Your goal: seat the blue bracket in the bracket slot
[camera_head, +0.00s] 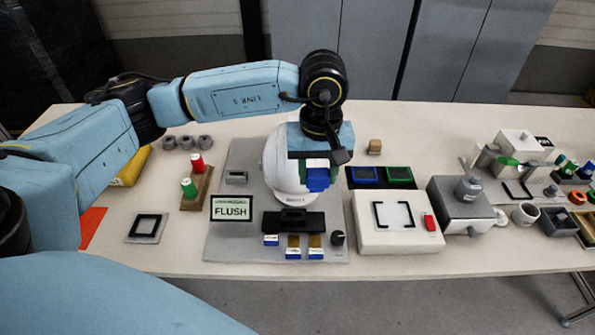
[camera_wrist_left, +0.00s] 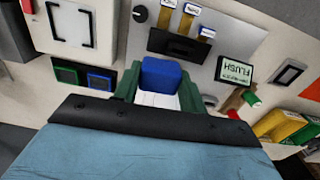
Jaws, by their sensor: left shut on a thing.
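My left gripper (camera_head: 317,172) is shut on the blue bracket (camera_head: 317,181), a small blue block with a white part at its top. The bracket also shows in the left wrist view (camera_wrist_left: 160,78), between the green fingers of the left gripper (camera_wrist_left: 159,95). In the head view the gripper and bracket are in front of the white helmet shell (camera_head: 275,170) and hide part of it. Whether the bracket touches the shell is unclear. A black slotted block (camera_head: 293,222) lies nearer on the grey board. Which opening is the bracket slot I cannot tell. My right gripper is out of view.
A FLUSH sign (camera_head: 232,208) stands left of the black block. Blue-rimmed (camera_head: 364,174) and green-rimmed (camera_head: 399,174) pockets lie to the right, behind a white box (camera_head: 398,244). Red and green cylinders stand on a wooden stand (camera_head: 197,200) at left.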

